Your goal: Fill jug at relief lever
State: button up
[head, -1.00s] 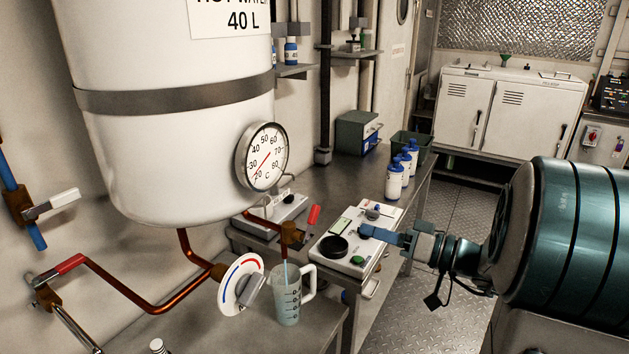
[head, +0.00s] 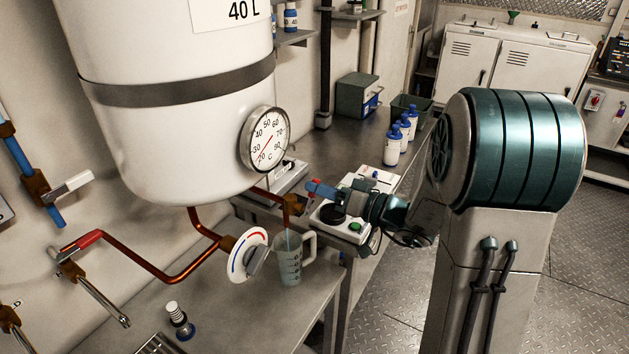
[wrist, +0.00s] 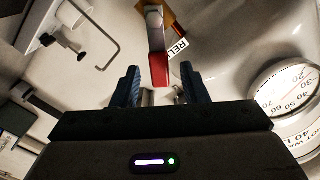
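The relief lever (wrist: 159,70), red-ended with a partly visible "REL" label beside it, points towards my gripper (wrist: 160,88) in the wrist view. My gripper's dark blue fingers are apart, one on each side of the lever's red tip; I see no contact. The clear graduated jug (head: 289,265) stands upright on the bench under the outlet. A thin pale-blue stream seems to run into it; its level is hard to read.
The white hot-water tank (head: 175,150) with its dial gauge (head: 265,139) hangs left of my gripper. A red-blue dial valve (head: 248,255) is beside the jug. A white control box (head: 345,222) lies under my arm. Blue-capped bottles (head: 397,145) stand farther back.

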jog(key=shift+x, duration=1.1)
grip_shut()
